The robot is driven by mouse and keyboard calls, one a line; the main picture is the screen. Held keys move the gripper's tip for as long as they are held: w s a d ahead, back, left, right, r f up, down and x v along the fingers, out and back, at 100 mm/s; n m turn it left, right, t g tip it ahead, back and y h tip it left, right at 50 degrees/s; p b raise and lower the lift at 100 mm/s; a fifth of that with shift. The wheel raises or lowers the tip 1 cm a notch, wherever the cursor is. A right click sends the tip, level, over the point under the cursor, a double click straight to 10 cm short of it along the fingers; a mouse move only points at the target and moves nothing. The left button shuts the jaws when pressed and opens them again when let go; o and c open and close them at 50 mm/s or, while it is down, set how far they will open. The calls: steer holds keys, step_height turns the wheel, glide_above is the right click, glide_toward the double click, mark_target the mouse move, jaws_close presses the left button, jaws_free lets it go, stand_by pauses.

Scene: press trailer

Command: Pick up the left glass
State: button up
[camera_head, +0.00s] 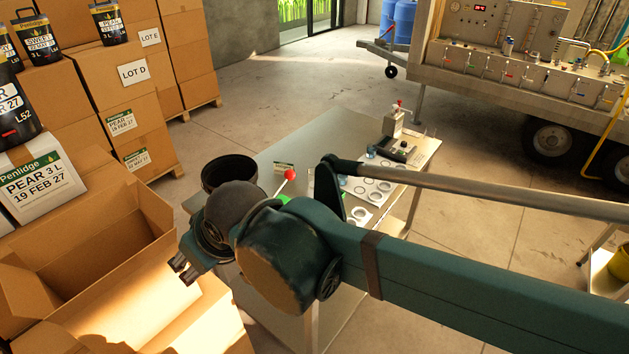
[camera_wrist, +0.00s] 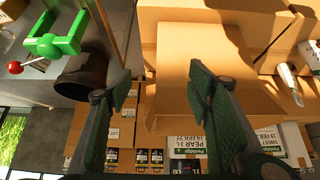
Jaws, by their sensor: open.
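My gripper (camera_head: 182,268) is at the left end of my arm, over the area between the metal table and an open cardboard box. In the wrist view its two green ribbed fingers (camera_wrist: 161,72) are spread apart with nothing between them. A large cardboard surface shows beyond them. My arm covers part of the metal table (camera_head: 335,128) in the head view.
A black bucket (camera_head: 228,171) and a red-knobbed lever (camera_head: 290,174) are on the table, near my arm. A sheet with ring marks (camera_head: 381,188) and a small device (camera_head: 397,122) lie farther right. An open box (camera_head: 75,262) and stacked cartons (camera_head: 125,75) crowd the left. A trailer (camera_head: 500,85) stands behind.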

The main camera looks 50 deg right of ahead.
steer(key=w+d+r+m+g+h, duration=0.2)
steer(key=w+d+r+m, duration=0.3)
steer(key=w+d+r, duration=0.75)
steer(key=m+g+h+p, duration=0.1)
steer(key=m+g+h, duration=0.3)
steer(key=m, duration=0.8)
glide_above(314, 178)
steer(key=w, duration=0.1)
step_height(314, 178, down, 8)
steer(key=y, duration=0.1)
step_height(314, 178, down, 25)
steer(key=shift+w+a+g, duration=0.2)
steer(key=shift+a+g, duration=0.1)
steer(key=shift+g, duration=0.1)
